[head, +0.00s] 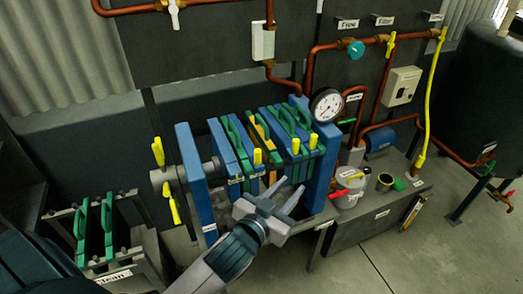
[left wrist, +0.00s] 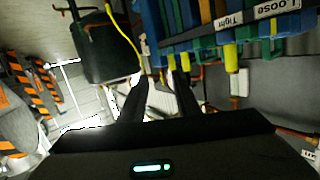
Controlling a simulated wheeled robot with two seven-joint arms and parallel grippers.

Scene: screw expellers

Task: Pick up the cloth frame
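A press of blue plates (head: 185,150) with green-edged frames (head: 233,135) and one orange-edged frame (head: 262,128) stands in the middle of the head view. Two more green frames (head: 96,232) stand upright in a dark rack labelled "Clean" at the lower left. I cannot tell which of these is the cloth frame. My left gripper (head: 288,192) is open and empty, just in front of the press near its yellow handles. Its spread fingers (left wrist: 162,80) also show in the left wrist view, below the blue plates (left wrist: 190,12). My right gripper is not in view.
A pressure gauge (head: 327,105) and copper pipes (head: 310,62) rise behind the press. A grey side bench (head: 375,225) with a pot (head: 348,187) and cups stands right of it. A dark tank (head: 490,90) is at the far right. Floor at front right is clear.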

